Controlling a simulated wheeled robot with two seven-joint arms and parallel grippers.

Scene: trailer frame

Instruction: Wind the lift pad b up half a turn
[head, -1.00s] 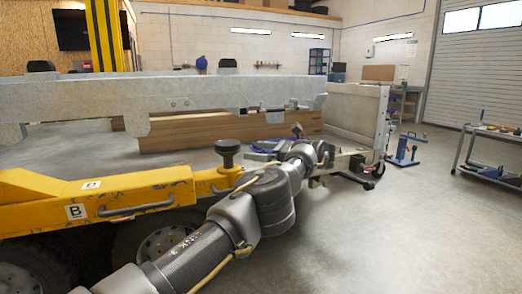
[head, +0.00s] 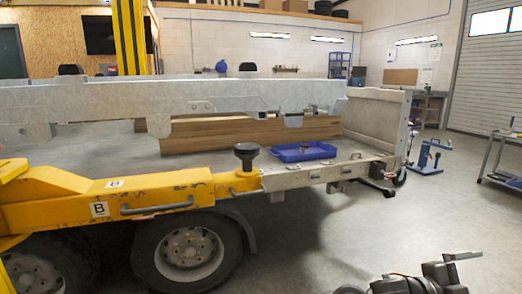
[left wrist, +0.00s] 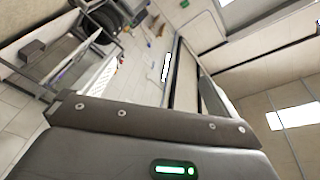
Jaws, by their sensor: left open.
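Lift pad b, a black round pad (head: 246,150) on a short stem, stands upright on the yellow arm (head: 165,190) marked B in the head view. It sits clear below the pale trailer beam (head: 215,97), seen behind it. My left gripper (head: 465,262) is low at the bottom right of the head view, well away from the pad, open and empty. The left wrist view is tilted and shows my grey gripper body with a green light; the pad is not in it. My right gripper is not in view.
A blue tray (head: 303,152) with small items lies right of the pad, by the pale metal rail (head: 315,174). A blue stand (head: 428,157) and a trolley (head: 502,165) are at the right. Wheels (head: 188,247) sit under the yellow arm. The floor at right is mostly clear.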

